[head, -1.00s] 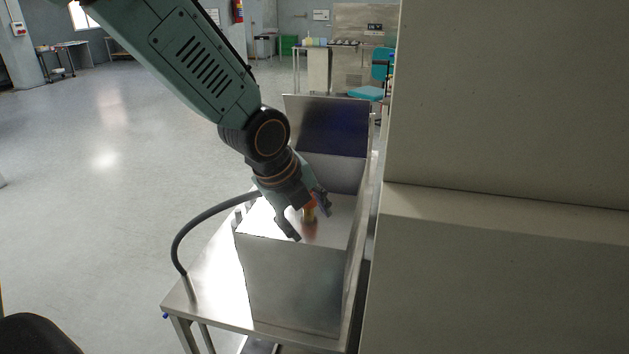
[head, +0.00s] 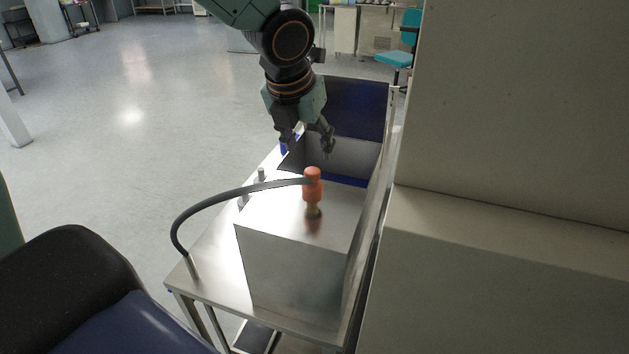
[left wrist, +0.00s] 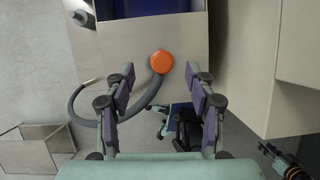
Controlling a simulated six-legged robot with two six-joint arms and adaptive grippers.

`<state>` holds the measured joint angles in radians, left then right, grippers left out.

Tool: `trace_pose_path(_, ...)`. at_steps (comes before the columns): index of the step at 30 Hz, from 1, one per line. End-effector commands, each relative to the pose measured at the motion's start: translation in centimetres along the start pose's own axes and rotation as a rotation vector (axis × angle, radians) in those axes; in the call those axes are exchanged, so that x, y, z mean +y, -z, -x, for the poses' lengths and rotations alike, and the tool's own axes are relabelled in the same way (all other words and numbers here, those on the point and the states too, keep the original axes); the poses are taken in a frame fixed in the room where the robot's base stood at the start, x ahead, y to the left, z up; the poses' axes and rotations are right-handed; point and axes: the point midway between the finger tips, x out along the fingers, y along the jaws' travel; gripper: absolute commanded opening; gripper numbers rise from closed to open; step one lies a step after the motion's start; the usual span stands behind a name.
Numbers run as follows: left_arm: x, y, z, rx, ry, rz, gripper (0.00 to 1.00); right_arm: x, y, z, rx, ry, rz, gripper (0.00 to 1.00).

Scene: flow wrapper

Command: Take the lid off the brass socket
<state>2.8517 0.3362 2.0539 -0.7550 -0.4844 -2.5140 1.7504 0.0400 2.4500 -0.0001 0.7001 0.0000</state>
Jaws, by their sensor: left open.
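The brass socket (head: 313,211) stands upright on top of a steel box. A rounded orange cap-like piece (head: 313,186) sits upright over it, and a dark cable meets its side. The orange piece also shows as a round top in the left wrist view (left wrist: 162,62). My left gripper (head: 308,146) is open and empty, above and beyond the orange piece in the head view. In the left wrist view the orange top lies between its spread fingers, near their tips, with no visible contact. My right gripper (left wrist: 267,150) shows small at the lower right of the left wrist view; its jaws are unclear.
The dark cable (head: 217,200) arches from the steel table (head: 205,272) to the orange piece. The steel box (head: 290,275) fills much of the table. A large beige cabinet (head: 510,270) closes off the right side. Open floor lies to the left.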

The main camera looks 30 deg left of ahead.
Motion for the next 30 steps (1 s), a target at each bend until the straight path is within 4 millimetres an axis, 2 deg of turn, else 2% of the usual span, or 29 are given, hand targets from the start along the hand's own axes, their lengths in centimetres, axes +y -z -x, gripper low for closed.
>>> trace_pose_path(11,-0.1,1.6,-4.9,0.005,0.001,0.002,0.55,0.0,0.0,-1.6,-0.001,0.000,0.000,0.40)
trace_pose_path(15,-0.1,1.5,-6.6,0.003,0.000,0.004,0.55,0.0,0.0,-1.8,-0.001,0.000,0.000,0.40)
trace_pose_path(25,-0.2,1.2,-7.1,0.001,0.001,0.004,0.55,0.0,0.0,-1.8,-0.001,0.000,0.000,0.40)
trace_pose_path(30,-0.2,1.1,-7.1,0.001,0.001,0.004,0.41,0.0,0.0,-1.8,-0.001,0.000,0.000,0.40)
